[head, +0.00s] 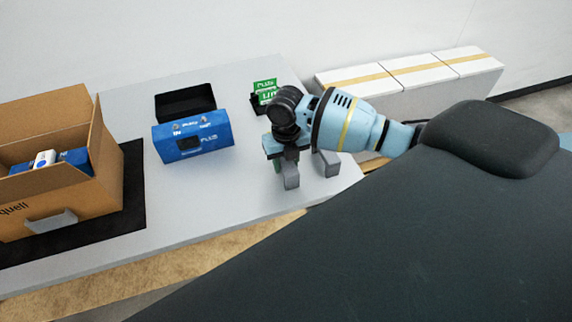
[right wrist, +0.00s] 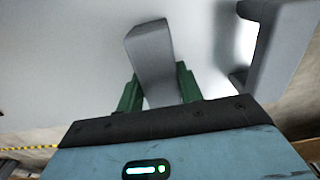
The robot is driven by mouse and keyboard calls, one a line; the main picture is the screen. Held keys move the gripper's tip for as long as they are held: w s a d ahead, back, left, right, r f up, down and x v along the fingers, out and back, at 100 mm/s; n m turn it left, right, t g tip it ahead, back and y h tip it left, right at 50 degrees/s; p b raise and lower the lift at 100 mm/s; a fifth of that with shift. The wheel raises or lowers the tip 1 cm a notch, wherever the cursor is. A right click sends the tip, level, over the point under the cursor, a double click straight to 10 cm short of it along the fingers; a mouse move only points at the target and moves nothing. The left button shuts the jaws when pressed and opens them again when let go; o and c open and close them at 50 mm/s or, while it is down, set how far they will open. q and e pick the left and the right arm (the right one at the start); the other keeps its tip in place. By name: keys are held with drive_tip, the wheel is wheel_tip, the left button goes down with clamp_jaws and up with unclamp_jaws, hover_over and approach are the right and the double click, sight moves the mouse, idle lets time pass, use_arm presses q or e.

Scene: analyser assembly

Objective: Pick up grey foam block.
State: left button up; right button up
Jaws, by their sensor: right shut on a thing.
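A grey foam block (right wrist: 152,50) is between the green fingers of my right gripper (right wrist: 160,92) in the right wrist view. The gripper is shut on it, and the block sticks out past the fingertips. In the head view the same block (head: 291,176) hangs below my right gripper (head: 284,155), near the table's front right edge. I cannot tell whether its lower end touches the table. A second grey foam block (head: 327,164) stands just to the right, apart from the held one; it also shows at the right of the wrist view (right wrist: 262,75). My left gripper is out of view.
On the white table (head: 210,210) are a blue device (head: 215,143), a black open tray (head: 187,101) and a green box (head: 265,85). A cardboard box (head: 45,205) stands on a black mat (head: 134,190) at left. White cartons (head: 400,82) lie behind my arm.

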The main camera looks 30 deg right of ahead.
sight(284, 163)
drive_tip(key=shift+c, duration=0.8)
drive_tip(key=shift+r, duration=0.5)
drive_tip(key=r, duration=0.1)
drive_tip(key=a+r, duration=0.1)
drive_tip(key=shift+s+r, duration=0.15)
drive_tip(key=shift+r, duration=0.15)
drive_tip(key=s+a, duration=0.3)
drive_tip(key=a, duration=0.4)
drive_tip(key=s+a+r, duration=0.1)
drive_tip(key=s+a, duration=0.2)
drive_tip(key=a, duration=0.3)
drive_tip(key=shift+a+r, duration=0.2)
drive_tip(key=shift+a, duration=0.15)
